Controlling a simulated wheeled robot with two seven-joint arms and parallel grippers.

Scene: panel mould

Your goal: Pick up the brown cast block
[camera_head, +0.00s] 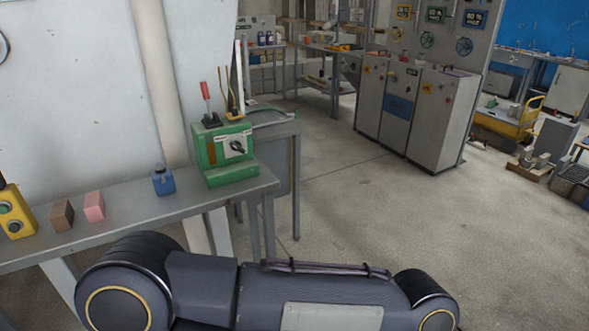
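The brown cast block (62,215) stands on the grey bench (146,207) at the left of the head view. A pink block (94,206) stands just to its right. A yellow box with round buttons (16,214) stands to its left. A dark arm link of mine crosses the bottom of the view, in front of the bench. Neither of my grippers shows, so I cannot see whether they are open or shut. Nothing covers the brown block.
A small blue block (163,181) and a green control box with a lever (225,153) stand further right on the bench. A white wall (80,90) rises behind it. Grey cabinets (410,112) stand at the back. The floor (400,210) in the middle is clear.

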